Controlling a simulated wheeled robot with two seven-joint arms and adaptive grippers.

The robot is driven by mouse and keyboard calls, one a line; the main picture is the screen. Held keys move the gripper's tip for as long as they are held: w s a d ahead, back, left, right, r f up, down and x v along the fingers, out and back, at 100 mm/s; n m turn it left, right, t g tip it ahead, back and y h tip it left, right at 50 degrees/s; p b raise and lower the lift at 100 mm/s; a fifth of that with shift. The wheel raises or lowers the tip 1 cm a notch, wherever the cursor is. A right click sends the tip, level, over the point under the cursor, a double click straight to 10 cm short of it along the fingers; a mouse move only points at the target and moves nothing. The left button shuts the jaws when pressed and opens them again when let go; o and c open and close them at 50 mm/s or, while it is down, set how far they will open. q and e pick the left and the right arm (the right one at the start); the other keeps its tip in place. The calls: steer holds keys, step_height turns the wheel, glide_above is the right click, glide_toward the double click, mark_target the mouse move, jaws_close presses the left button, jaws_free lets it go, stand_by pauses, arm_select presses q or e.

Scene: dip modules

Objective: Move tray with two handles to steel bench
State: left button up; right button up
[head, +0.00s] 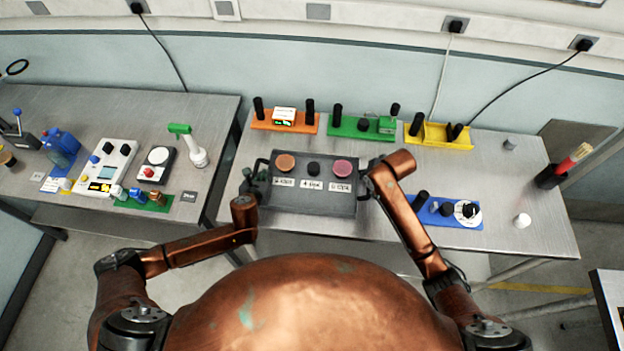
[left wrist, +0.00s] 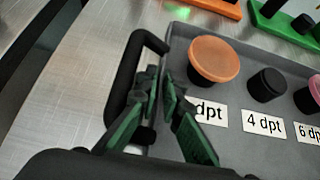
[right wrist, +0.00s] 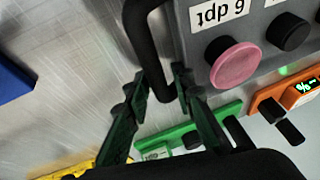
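The grey tray (head: 315,203) with two black handles lies on a steel-topped bench. It carries an orange-topped knob (head: 286,162), a black knob (head: 314,168) and a pink-topped knob (head: 342,167) with dpt labels.
Orange (head: 266,124), green (head: 350,132) and yellow (head: 455,138) holders stand behind the tray. A blue holder (head: 433,213) is to its right. A second steel bench (head: 85,101) with several instruments stands left, across a narrow gap.

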jaws_close()
stand_by(0.8)
